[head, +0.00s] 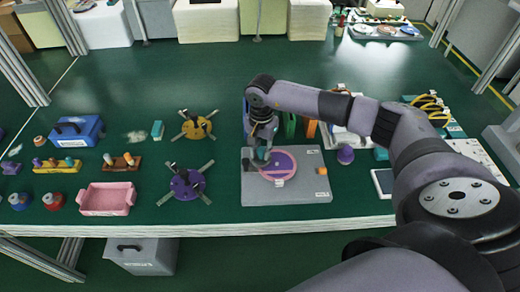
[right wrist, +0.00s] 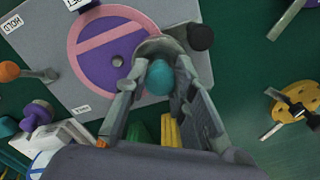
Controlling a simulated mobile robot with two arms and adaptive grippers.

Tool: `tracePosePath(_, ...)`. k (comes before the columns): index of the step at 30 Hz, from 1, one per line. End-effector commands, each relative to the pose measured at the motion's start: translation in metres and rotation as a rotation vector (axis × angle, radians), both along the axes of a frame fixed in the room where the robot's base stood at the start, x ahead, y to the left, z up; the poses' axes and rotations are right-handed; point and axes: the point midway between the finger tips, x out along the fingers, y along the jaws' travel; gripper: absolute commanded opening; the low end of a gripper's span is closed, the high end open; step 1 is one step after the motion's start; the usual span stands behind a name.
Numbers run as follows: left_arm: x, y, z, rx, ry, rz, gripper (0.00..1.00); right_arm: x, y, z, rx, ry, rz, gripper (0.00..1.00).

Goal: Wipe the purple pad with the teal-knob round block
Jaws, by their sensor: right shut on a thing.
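The purple pad (head: 284,160) is a round disc with a pink rim and a pink band, set on a grey plate (head: 290,193). It also shows in the right wrist view (right wrist: 100,72), with a small grey stud at its middle. My right gripper (head: 260,158) is shut on the teal-knob round block, whose teal knob (right wrist: 160,77) shows between the fingers. The block is over the pad's edge, at its left in the head view. The fingers hide much of the block, and I cannot tell whether it touches the pad. My left gripper is not in view.
An orange knob (head: 322,171) and a dark knob (right wrist: 200,37) sit at the plate's edges. A clamped purple disc (head: 187,184), a clamped yellow disc (head: 196,127) and a pink tray (head: 106,199) stand to the left. A purple knob (head: 345,154) is right of the plate.

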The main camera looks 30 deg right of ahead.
Motion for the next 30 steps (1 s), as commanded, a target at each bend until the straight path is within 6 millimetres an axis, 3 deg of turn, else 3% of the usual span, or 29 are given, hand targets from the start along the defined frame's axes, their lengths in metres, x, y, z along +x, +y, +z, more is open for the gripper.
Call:
tracePosePath(9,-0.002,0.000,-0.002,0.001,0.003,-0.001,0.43,-0.015,-0.026,0.002,-0.004,0.001,-0.003,0.00)
tracePosePath(16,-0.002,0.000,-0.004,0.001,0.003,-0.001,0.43,-0.022,-0.035,0.000,-0.010,0.009,-0.003,0.00)
tracePosePath(23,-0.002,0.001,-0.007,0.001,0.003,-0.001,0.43,-0.020,-0.031,0.000,-0.010,0.013,-0.004,0.00)
tracePosePath(30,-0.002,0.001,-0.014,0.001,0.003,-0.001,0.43,-0.010,-0.011,0.000,-0.005,0.014,0.000,0.00)
